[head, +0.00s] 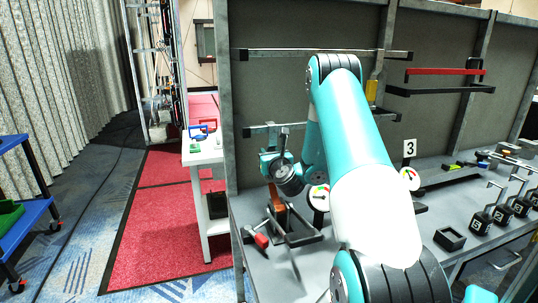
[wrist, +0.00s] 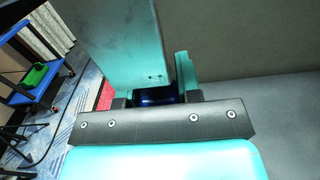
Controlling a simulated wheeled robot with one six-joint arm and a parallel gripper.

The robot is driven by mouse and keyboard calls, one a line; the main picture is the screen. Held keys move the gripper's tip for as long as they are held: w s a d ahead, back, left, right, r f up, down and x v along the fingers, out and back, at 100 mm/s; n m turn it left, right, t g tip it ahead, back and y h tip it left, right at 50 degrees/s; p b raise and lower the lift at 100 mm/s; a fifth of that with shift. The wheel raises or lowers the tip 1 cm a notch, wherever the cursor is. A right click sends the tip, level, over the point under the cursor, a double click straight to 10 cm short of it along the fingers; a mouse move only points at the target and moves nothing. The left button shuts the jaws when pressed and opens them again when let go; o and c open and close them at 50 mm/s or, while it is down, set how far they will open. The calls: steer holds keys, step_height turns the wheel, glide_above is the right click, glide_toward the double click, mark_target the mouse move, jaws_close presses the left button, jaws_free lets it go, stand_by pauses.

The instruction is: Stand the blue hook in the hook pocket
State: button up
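My gripper (head: 275,162) is over the left end of the grey bench, in front of the board. In the wrist view its two teal fingers (wrist: 160,85) stand either side of a shiny dark blue rounded piece (wrist: 155,99), which looks like the blue hook's handle. A grey shaft (head: 284,138) sticks up by the fingers in the head view. The blue itself is hardly visible there. A dark open holder (head: 303,240) sits on the bench below the gripper. I cannot tell which part of it is the hook pocket.
A red-handled tool (head: 262,241) and an orange-brown block (head: 278,200) are at the holder. A small black square box (head: 450,238) and several hooked black weights (head: 481,222) stand further right. A white side table (head: 203,153) with small coloured parts is at left.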

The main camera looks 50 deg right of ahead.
mark_target(272, 148)
steer(key=shift+o, duration=0.9)
steer(key=shift+r, duration=0.1)
steer(key=shift+c, duration=0.2)
steer(key=shift+r, duration=0.1)
step_height(272, 148, up, 3)
steer(key=p, duration=0.3)
steer(key=shift+p, duration=0.3)
